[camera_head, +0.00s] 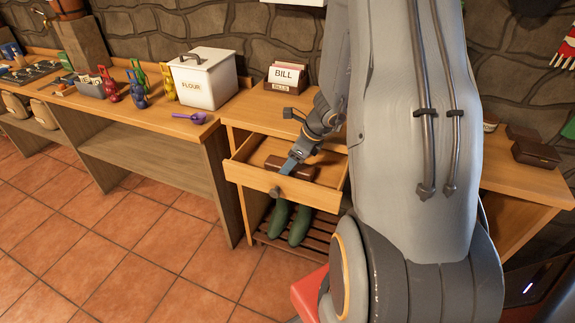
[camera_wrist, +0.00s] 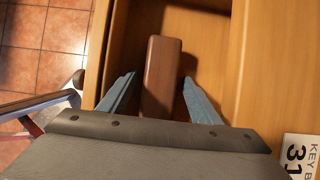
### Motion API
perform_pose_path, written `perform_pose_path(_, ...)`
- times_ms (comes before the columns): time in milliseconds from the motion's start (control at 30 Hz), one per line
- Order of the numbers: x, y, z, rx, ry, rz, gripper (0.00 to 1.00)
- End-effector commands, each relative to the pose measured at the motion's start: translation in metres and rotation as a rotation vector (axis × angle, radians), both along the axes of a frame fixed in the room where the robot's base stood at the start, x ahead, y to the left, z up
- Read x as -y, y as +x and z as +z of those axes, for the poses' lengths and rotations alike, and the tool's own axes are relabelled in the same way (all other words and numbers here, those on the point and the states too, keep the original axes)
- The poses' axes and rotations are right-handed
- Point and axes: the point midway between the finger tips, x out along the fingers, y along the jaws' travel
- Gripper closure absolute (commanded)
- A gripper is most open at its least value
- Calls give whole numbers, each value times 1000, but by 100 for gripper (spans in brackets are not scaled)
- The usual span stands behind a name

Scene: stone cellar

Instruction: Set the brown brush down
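The brown brush (camera_wrist: 162,75), a dark reddish-brown block, lies in the open wooden drawer (camera_head: 246,177). It also shows in the head view (camera_head: 303,172), partly covered by my gripper. My gripper (camera_wrist: 159,77) reaches down into the drawer with its two blue-grey fingers on either side of the brush. A narrow gap shows between the left finger and the brush; the right fingertip is very close to its side. The fingers look open. The near end of the brush is hidden by my gripper's body.
The drawer front has a dark knob (camera_head: 275,192). Green boots (camera_head: 299,226) stand on the slatted shelf below. A bill box (camera_head: 286,78) stands on the top above. A flour tin (camera_head: 204,80) and purple scoop (camera_head: 190,117) are on the counter to the left.

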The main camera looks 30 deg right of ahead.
Motion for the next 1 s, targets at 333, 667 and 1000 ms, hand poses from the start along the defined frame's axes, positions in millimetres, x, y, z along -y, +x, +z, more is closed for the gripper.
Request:
perform_pose_path(333, 0, 0, 3, 0, 0, 0, 43)
perform_pose_path(667, 17, -19, 56, 5, -3, 0, 43)
perform_pose_path(1000, 31, -39, 103, 2, -2, 1, 43)
